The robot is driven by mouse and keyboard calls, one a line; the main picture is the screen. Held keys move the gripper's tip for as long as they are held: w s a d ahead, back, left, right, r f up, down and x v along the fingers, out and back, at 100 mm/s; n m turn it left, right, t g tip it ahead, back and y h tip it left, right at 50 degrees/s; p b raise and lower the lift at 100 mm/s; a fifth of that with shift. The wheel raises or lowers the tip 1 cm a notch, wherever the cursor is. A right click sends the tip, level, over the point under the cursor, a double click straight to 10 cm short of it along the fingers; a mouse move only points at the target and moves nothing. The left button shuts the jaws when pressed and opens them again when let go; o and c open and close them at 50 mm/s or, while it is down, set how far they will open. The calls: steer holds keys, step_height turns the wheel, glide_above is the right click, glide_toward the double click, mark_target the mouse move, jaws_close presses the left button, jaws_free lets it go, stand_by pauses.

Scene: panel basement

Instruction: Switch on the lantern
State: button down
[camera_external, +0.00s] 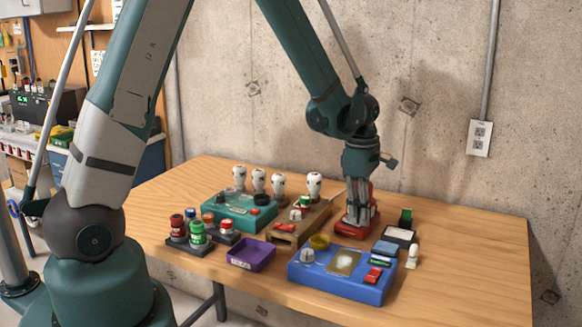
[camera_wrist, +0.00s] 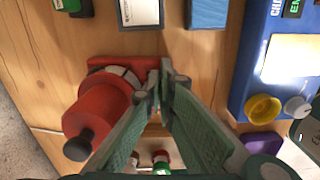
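The red thing with a black knob that I take for the lantern (camera_wrist: 98,108) lies at the left in the wrist view, on or beside a flat red base. In the external view a red body (camera_external: 367,194) shows behind and beside my gripper, partly hidden by it. My gripper (camera_wrist: 160,82) points down just to the right of the red body in the wrist view, its fingertips together with no object clearly between them. It also shows low over the table in the external view (camera_external: 358,228). I cannot tell whether it touches the lantern, or whether the lantern is lit.
A blue panel box (camera_external: 335,284) stands at the front, with a purple tray (camera_external: 250,256) left of it. A wooden block (camera_external: 284,238), a teal box (camera_external: 238,217) and several white bulbs stand left of my gripper.

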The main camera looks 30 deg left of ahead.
steer(key=shift+s+f, duration=0.2)
steer(key=shift+f, duration=0.1)
steer(key=shift+w+a+r, duration=0.1)
steer(key=shift+a+r, duration=0.1)
steer(key=shift+a, duration=0.35)
steer(key=shift+w+a, duration=0.1)
steer(key=shift+r, duration=0.15)
steer(key=shift+w+r, duration=0.1)
steer(key=shift+r, duration=0.15)
step_height(320, 180, up, 13)
steer(key=d+p, duration=0.1)
steer(key=d, duration=0.1)
steer(key=shift+s+d+r+p, duration=0.15)
steer(key=shift+s+d+p, duration=0.1)
steer(key=shift+p, duration=0.1)
steer(key=shift+a, duration=0.1)
stand_by(0.3)
